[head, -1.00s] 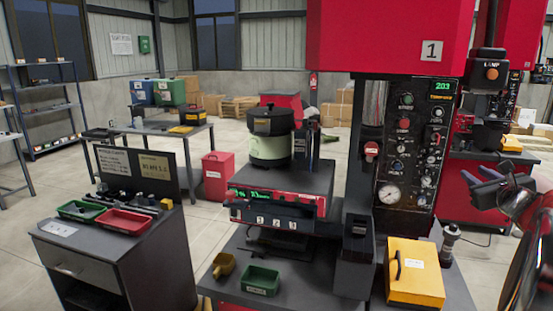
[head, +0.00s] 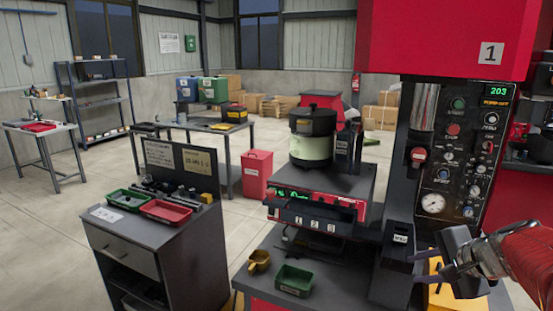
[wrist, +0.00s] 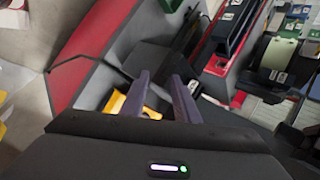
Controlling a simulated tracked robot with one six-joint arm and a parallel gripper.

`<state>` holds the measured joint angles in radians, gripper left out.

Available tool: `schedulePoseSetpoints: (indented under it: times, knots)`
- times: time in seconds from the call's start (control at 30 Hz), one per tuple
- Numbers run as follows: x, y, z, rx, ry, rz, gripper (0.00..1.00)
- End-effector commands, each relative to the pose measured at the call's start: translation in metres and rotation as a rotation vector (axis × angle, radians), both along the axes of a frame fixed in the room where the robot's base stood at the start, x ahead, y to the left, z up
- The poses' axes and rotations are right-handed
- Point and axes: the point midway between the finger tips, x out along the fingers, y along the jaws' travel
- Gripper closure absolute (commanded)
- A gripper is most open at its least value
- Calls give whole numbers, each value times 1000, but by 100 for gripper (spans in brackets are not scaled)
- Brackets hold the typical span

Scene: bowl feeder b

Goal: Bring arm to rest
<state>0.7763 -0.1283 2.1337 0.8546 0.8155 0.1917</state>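My gripper (head: 440,270) is at the lower right of the head view, at the end of my red-sleeved arm. It is in front of the red machine's right side and covers much of a yellow box (head: 437,297). In the wrist view, its two grey fingers (wrist: 160,98) stand apart with nothing held between them. Part of something yellow (wrist: 150,113) shows beyond the fingers.
The red machine (head: 440,45) has a control panel (head: 462,150) close to my arm. A bowl feeder (head: 312,135) stands on its grey platform. A green tray (head: 293,281) lies below. A grey cabinet (head: 125,245) stands left; floor is open beyond.

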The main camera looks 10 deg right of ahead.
Motion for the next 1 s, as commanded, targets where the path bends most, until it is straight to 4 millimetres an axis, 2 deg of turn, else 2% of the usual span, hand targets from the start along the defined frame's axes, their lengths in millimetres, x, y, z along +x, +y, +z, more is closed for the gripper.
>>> schedulePoseSetpoints:
  times: [0.03, 0.1, 0.3, 0.5, 0.7, 0.87, 1.0]
  knots:
    - [-8, 20, -4, -51, 30, 75, 72]
    - [-21, 43, -12, -125, 77, 181, 72]
    - [-66, 98, -31, -349, 198, 486, 72]
    - [-109, 136, -42, -567, 280, 758, 72]
    - [-140, 162, -45, -755, 309, 958, 72]
    - [-153, 185, -40, -867, 274, 1065, 72]
    - [-157, 212, -29, -921, 199, 1128, 72]
